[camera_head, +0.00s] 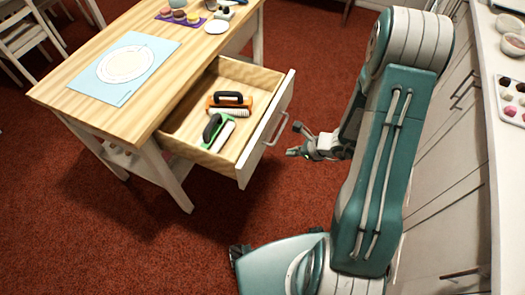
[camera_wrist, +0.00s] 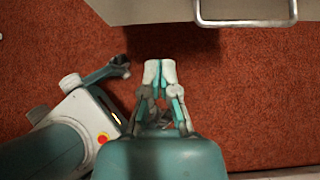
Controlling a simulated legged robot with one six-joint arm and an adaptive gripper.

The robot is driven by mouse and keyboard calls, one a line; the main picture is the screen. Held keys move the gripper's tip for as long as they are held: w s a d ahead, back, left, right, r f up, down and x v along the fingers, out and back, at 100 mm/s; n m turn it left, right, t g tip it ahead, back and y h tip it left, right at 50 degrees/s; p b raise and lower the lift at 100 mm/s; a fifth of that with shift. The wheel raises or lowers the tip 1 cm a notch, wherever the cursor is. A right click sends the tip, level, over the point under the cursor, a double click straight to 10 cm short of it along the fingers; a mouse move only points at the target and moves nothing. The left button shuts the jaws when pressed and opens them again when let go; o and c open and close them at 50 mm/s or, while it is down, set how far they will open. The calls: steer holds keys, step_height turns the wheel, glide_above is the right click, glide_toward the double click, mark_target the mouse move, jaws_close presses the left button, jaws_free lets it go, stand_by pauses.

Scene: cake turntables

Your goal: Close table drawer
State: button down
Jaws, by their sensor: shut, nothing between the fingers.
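The table drawer (camera_head: 254,140) is pulled out from the right side of the wooden table (camera_head: 75,85). Its white front carries a metal handle (camera_head: 276,128). Inside lie an orange-and-black tool and a green-and-black tool. My gripper (camera_head: 292,152) is just right of the drawer front, close to the handle but apart from it. In the wrist view my gripper (camera_wrist: 159,66) is shut and empty, with fingertips pointing toward the drawer front (camera_wrist: 150,10). The handle (camera_wrist: 245,22) shows there to the right of the fingertips.
On the tabletop are a blue mat (camera_head: 104,80) with a white disc, a small white plate (camera_head: 216,27) and a purple mat with macarons. White cabinets (camera_head: 450,150) line the right side. Red carpet (camera_head: 130,230) lies clear in front of the table.

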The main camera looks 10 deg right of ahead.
mark_target(256, 153)
steer(key=x, duration=0.3)
steer(key=r+x, duration=0.1)
steer(key=x, duration=0.3)
steer(key=w+a+x, duration=0.1)
steer(key=x, duration=0.3)
steer(key=shift+a+r, duration=0.1)
steer(key=shift+r, duration=0.2)
steer(key=shift+w+a, duration=0.25)
steer(key=shift+a, duration=0.3)
steer(key=w+a, duration=0.3)
steer(key=a, duration=0.2)
steer(key=w+a, duration=0.7)
steer(key=a, duration=0.2)
steer(key=shift+w+a, duration=0.3)
